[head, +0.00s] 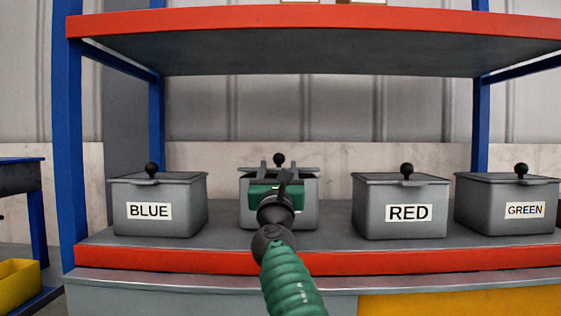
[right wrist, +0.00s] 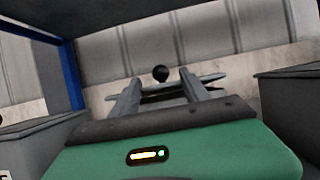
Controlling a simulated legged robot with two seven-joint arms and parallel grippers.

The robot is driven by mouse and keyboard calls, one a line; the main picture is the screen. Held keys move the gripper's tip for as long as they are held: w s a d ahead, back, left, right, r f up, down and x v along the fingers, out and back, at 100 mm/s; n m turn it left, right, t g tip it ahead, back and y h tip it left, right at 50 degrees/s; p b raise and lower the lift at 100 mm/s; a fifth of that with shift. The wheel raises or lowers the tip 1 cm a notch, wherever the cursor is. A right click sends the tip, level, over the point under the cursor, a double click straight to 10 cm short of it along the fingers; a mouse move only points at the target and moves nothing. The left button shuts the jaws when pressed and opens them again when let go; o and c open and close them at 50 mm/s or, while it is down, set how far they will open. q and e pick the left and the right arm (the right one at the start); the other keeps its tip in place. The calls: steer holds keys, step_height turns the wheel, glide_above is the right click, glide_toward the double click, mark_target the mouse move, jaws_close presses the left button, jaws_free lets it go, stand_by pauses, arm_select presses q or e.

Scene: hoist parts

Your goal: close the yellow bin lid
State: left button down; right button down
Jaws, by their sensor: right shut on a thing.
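A grey bin (head: 309,212) stands second from the left on the shelf; my arm hides its front and any label. Its grey lid (head: 309,171), with a black ball knob (head: 279,159), is at the top of the bin. Whether the lid sits flush or is slightly raised is hard to tell. My right gripper (head: 278,168) reaches in from the front, its fingers shut on the lid. The right wrist view shows the fingers (right wrist: 161,90) at the lid (right wrist: 212,81), with the knob (right wrist: 160,73) just beyond, between them. My left gripper is out of view.
Bins labelled BLUE (head: 185,213), RED (head: 400,190) and GREEN (head: 490,205) stand on the same shelf, lids on. An upper shelf with a red edge (head: 300,20) hangs above. Blue posts (head: 68,130) frame the rack. A yellow crate (head: 18,287) is at lower left.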

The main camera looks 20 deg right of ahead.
steer(key=shift+w+f+b, duration=0.2)
steer(key=shift+f+b, duration=0.1)
steer(key=shift+f, duration=0.8)
steer(key=c, duration=0.7)
jaws_free()
steer(key=shift+w, duration=0.1)
steer(key=shift+o, duration=0.9)
steer(key=shift+r, duration=0.1)
